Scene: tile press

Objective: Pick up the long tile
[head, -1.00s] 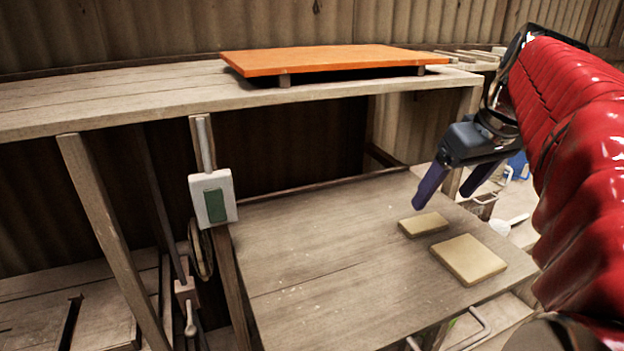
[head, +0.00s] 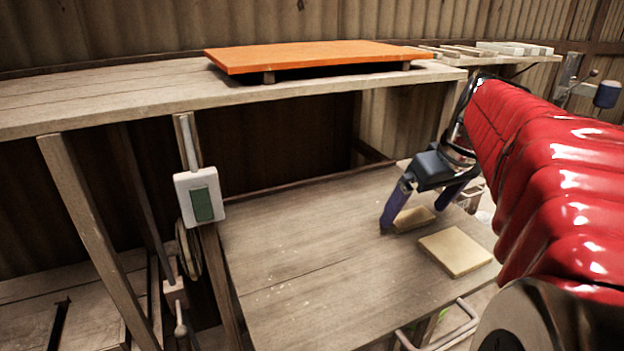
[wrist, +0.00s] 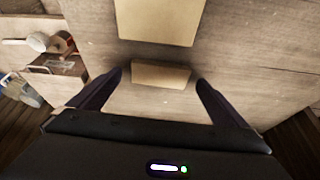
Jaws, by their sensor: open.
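The long tile (head: 412,219) is a small tan slab lying flat on the lower wooden table. In the wrist view the long tile (wrist: 160,74) lies crosswise between my fingertips and a little beyond them. My gripper (head: 412,214) is open, its purple fingers pointing down over the long tile; one finger hides part of it in the head view. In the wrist view my gripper (wrist: 159,80) shows its fingers spread wider than the tile, with nothing held. A larger square tan tile (head: 455,252) lies beside it; that square tile also shows in the wrist view (wrist: 158,20).
The lower table (head: 290,260) is bare left of the tiles. An upper shelf with an orange board (head: 320,56) runs behind and above it. A switch box (head: 201,198) hangs on a post at left. A metal handle (head: 445,330) sticks out at the table's near edge.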

